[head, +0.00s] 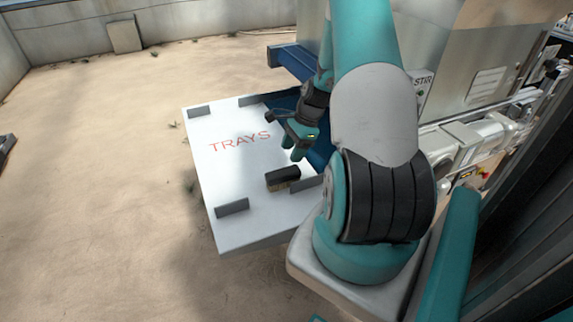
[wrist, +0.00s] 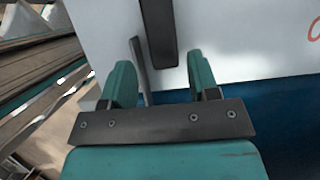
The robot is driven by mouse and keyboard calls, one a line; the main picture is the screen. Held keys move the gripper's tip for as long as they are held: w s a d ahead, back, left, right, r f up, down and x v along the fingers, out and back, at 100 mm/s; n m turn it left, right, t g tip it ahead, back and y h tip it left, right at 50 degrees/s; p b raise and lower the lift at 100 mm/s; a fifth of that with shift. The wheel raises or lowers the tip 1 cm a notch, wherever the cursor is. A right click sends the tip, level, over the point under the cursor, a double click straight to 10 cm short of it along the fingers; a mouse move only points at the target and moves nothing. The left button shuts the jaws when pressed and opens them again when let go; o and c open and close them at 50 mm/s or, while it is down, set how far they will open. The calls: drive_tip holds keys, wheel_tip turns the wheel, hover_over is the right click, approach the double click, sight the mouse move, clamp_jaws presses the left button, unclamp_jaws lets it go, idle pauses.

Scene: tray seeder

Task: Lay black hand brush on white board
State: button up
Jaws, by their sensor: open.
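The black hand brush (head: 284,174), with tan bristles along its lower side, lies on the white board (head: 230,180), near its right front edge. In the wrist view the dark bar of the brush (wrist: 157,28) shows beyond my fingertips, over the board (wrist: 215,40). My gripper (head: 297,142) is over the right part of the board, farther back than the brush and apart from it. Its two teal fingers stand open (wrist: 160,82) with nothing between them. The height of the gripper over the board is hard to tell.
The board bears red "TRAYS" lettering (head: 240,142) and low grey stops at its edges, one (head: 306,185) close beside the brush. A blue frame (head: 290,62) and the metal machine (head: 480,60) stand behind and right. The board's left and middle are clear.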

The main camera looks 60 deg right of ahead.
drive_tip(key=shift+s+d+r, duration=0.1)
drive_tip(key=shift+d+r, duration=0.05)
drive_tip(key=shift+r, duration=0.45)
drive_tip(key=w+a+r+n+g, duration=0.1)
drive_tip(key=w+a+r+n, duration=0.2)
drive_tip(key=a+r+n, duration=0.7)
drive_tip(key=w+a+r+n, duration=0.2)
drive_tip(key=a+r+n, duration=0.35)
drive_tip(key=a, duration=0.85)
drive_tip(key=s+a+r+n, duration=0.5)
drive_tip(key=s+a+n, duration=0.3)
drive_tip(key=a, duration=0.1)
drive_tip(key=s+a+r+n+g, duration=0.1)
drive_tip(key=s+a+r+n, duration=0.3)
drive_tip(key=s+a+n, duration=0.4)
drive_tip(key=shift+s+a+r, duration=0.35)
drive_tip(key=shift+s+a, duration=0.05)
drive_tip(key=shift+s, duration=0.2)
